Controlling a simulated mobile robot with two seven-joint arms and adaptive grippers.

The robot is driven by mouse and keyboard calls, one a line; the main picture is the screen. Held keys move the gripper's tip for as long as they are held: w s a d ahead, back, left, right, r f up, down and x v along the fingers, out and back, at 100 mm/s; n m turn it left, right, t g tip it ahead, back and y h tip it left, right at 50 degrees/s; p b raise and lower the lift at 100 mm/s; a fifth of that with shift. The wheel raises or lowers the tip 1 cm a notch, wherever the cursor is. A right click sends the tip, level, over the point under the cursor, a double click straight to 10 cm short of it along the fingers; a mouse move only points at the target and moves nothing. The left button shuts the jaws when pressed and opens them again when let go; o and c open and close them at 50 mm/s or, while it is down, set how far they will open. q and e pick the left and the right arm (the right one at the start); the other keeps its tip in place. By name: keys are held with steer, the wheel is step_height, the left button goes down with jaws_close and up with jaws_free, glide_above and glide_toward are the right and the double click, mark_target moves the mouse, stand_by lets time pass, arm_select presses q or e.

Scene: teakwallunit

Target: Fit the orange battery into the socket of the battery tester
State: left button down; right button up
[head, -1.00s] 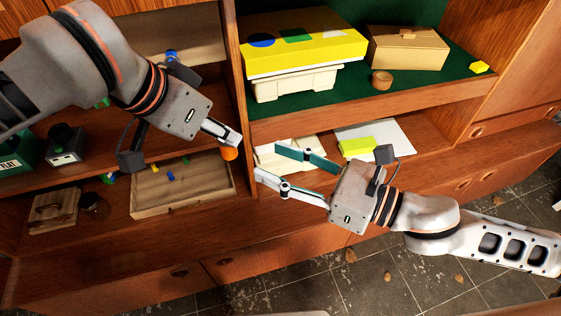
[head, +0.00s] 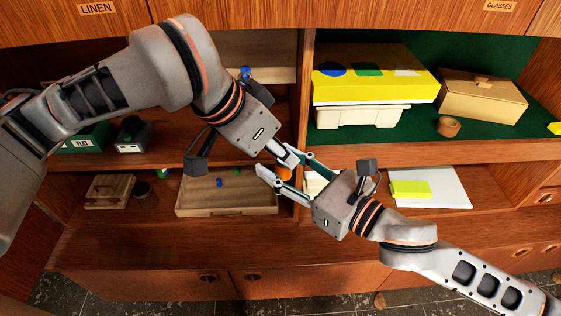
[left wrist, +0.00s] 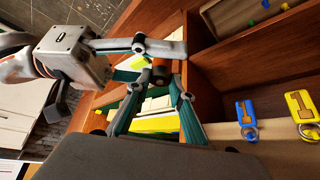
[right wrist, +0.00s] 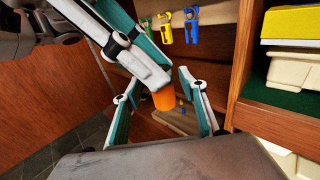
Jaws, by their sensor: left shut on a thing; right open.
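The orange battery (head: 284,173) hangs below the fingers of my left gripper (head: 289,158), which is shut on its upper end. In the right wrist view the battery (right wrist: 164,98) shows as a short orange cylinder. My right gripper (head: 275,163) is open, with its fingers on either side of the battery in the right wrist view; I cannot tell whether they touch it. A grey box with a dark round top (head: 132,136), perhaps the battery tester, stands on the left shelf. Its socket is not clearly visible.
A green box marked FLAT (head: 85,139) stands beside the grey box. A wooden tray (head: 228,208) with small coloured pieces lies below. A vertical divider (head: 305,95) is close to both grippers. A yellow-topped box (head: 372,82) and a white sheet (head: 440,187) are at right.

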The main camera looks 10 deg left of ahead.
steer(key=shift+w+a, duration=0.15)
jaws_close()
arm_select(q)
steer(key=c, duration=1.7)
jaws_free()
steer(key=shift+r, duration=0.1)
